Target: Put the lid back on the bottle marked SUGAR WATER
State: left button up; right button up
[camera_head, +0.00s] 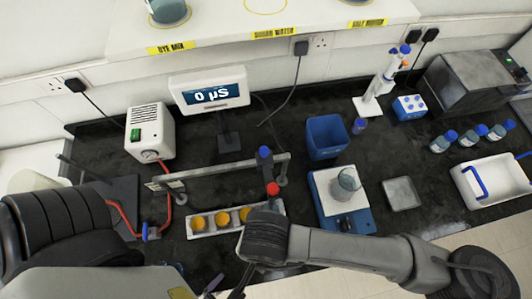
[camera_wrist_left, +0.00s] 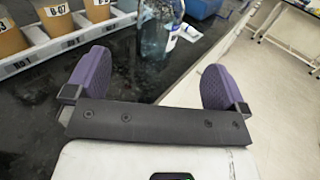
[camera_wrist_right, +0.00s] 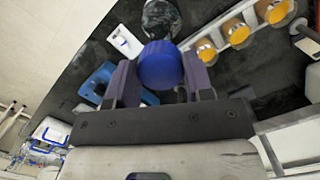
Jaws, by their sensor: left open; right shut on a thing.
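A round blue lid (camera_wrist_right: 160,65) is between the purple fingers of my right gripper (camera_wrist_right: 158,80), which is shut on it in the right wrist view. Just beyond the lid stands a clear glass bottle (camera_wrist_right: 161,18); I cannot tell whether they touch. In the left wrist view a glass bottle with bluish contents (camera_wrist_left: 156,35) stands past my left gripper (camera_wrist_left: 155,88), which is open and empty. I cannot read its marking. In the head view my right arm hides most of that area. The shelf label SUGAR WATER (camera_head: 274,32) sits below an empty yellow ring (camera_head: 265,5).
A white rack (camera_head: 203,232) of orange-topped jars lies beside the work area. A metal rail stand (camera_head: 225,170) is behind it. A blue bin (camera_head: 326,138) stands behind. The bench edge is close in front.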

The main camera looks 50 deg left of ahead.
pick_arm(q)
jog(key=shift+w, duration=0.1)
jog(key=w, duration=0.8)
jog(key=w+a, duration=0.1)
jog(key=w, duration=0.3)
jog(key=shift+c, duration=0.3)
jog(key=shift+s, duration=0.1)
jog(key=c, duration=1.3)
jog(key=shift+o, duration=0.2)
pick_arm(e)
jog(key=shift+f, duration=2.45)
jog(key=shift+f, duration=0.15)
jog(key=shift+f, duration=0.7)
jog(key=shift+f, duration=0.55)
